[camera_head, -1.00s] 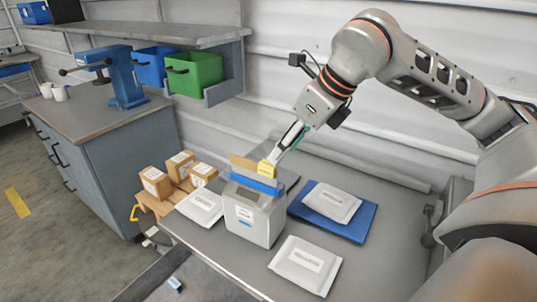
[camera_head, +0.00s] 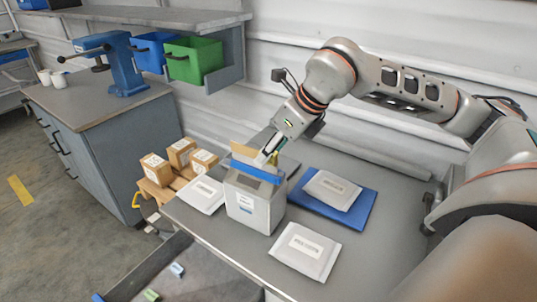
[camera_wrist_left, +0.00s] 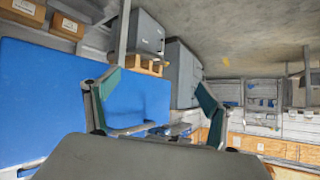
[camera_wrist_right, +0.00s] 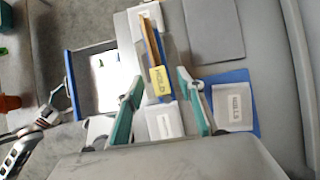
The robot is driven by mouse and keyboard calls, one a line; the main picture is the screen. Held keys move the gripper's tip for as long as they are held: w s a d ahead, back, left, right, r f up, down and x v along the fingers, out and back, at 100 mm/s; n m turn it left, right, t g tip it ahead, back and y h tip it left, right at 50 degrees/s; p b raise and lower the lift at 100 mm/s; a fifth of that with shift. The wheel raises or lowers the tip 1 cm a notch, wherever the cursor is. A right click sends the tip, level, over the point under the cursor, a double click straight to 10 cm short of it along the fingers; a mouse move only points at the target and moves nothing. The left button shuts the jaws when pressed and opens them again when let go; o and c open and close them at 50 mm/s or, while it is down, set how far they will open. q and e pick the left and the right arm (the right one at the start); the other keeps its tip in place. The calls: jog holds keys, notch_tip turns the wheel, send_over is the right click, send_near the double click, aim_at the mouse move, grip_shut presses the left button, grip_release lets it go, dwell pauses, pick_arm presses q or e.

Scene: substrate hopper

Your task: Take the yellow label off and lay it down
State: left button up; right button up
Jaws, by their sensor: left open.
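The yellow label (camera_wrist_right: 161,82), reading HOLD, hangs on the edge of a tan board (camera_wrist_right: 149,45) in the right wrist view. That board stands up from the top of the grey hopper with a blue rim (camera_head: 252,205) in the head view. My right gripper (camera_wrist_right: 158,82) is open, its fingers apart on either side of the label with gaps showing. In the head view my right gripper (camera_head: 268,152) is at the hopper's top and hides most of the label. My left gripper (camera_wrist_left: 158,82) is open and empty, away from the hopper; it is outside the head view.
Labelled pouches lie around the hopper: one at left (camera_head: 203,194), one in front (camera_head: 305,250), one (camera_head: 332,190) on a blue mat (camera_head: 366,208). Cartons (camera_head: 154,168) stand on a wooden stand at left. A grey tray (camera_head: 205,281) with small clips is below. The table's right front is clear.

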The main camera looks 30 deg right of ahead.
jog(key=c, duration=0.9)
jog(key=shift+r, duration=0.15)
notch_tip(320, 180, up, 27)
jog(key=p, duration=0.4)
dwell(0.6)
